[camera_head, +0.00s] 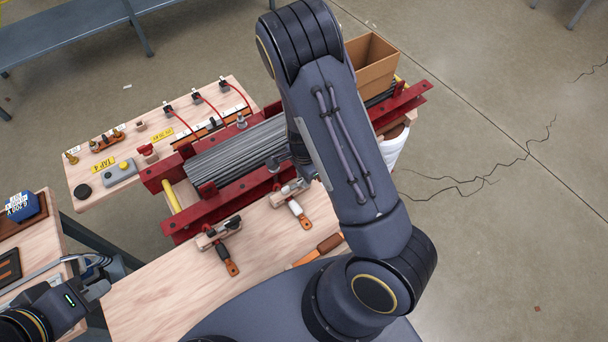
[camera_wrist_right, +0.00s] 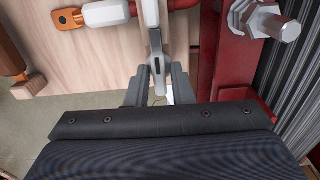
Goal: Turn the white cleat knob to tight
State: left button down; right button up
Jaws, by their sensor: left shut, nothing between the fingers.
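In the right wrist view, a pale upright part (camera_wrist_right: 151,14) with a grey forked end (camera_wrist_right: 158,70) reaches down between the fingertips of my right gripper (camera_wrist_right: 160,82). It may be the white cleat knob, but I cannot tell for sure. The fingers stand on either side of it; whether they press on it is unclear. My left gripper (camera_head: 98,289) is shut and empty at the lower left, away from the red frame.
A red frame (camera_head: 205,212) holds a bundle of grey rods (camera_head: 235,150). A cardboard box (camera_head: 372,65) stands behind my right arm. A large bolt (camera_wrist_right: 288,29) sits right of my right gripper. Bare wood (camera_head: 165,290) is at the front.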

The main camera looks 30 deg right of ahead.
jog(key=shift+r, duration=0.1)
notch_tip(320, 180, up, 8)
jog(key=shift+f+p, duration=0.2)
jog(key=shift+p, duration=0.4)
jog(key=shift+s+a+r, duration=0.15)
jog(key=shift+a+r, duration=0.05)
jog(key=shift+r, duration=0.1)
jog(key=s+a+r+n+t+y, duration=0.2)
jog(key=s+r+n, duration=0.5)
jog(key=r, duration=0.3)
jog(key=s+a+r+n+t+y, duration=0.1)
jog(key=s+r+n+t, duration=0.2)
jog(key=s+r+n, duration=0.5)
notch_tip(320, 180, up, 3)
jog(key=shift+s+a+r+n+t+y, duration=0.2)
jog(key=shift+s+a+n+t+y, duration=0.15)
jog(key=shift+s, duration=0.6)
